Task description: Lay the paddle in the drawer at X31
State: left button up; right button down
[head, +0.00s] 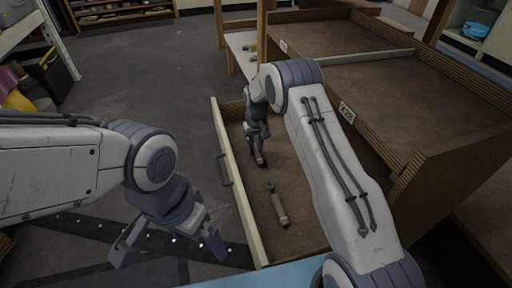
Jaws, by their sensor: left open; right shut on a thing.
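The open drawer (239,178) has a pale front with a dark handle and a brown inside. My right gripper (259,160) reaches down into the drawer near its far end. It is shut on a small dark thing, mostly hidden by the fingers; I cannot tell whether this is the paddle. A slim tool (279,208) with a beige-grey body and a dark narrow end lies on the drawer floor, nearer to me and apart from the gripper. My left gripper (168,250) is open and empty, outside the drawer at the lower left.
The wooden cabinet (437,150) has white labels, a near one (346,112) and a far one (283,46), both too small to read surely. A pale low shelf (240,50) stands behind. My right arm hides part of the drawer. The floor (150,60) left of the drawer is clear.

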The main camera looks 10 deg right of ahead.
jog(key=shift+p, duration=0.5)
dwell(0.8)
grip_release()
dwell(0.5)
jog(key=shift+r, duration=0.1)
jog(key=shift+r+p, duration=3.7)
jog(key=shift+r, duration=0.25)
jog(key=shift+f, duration=0.2)
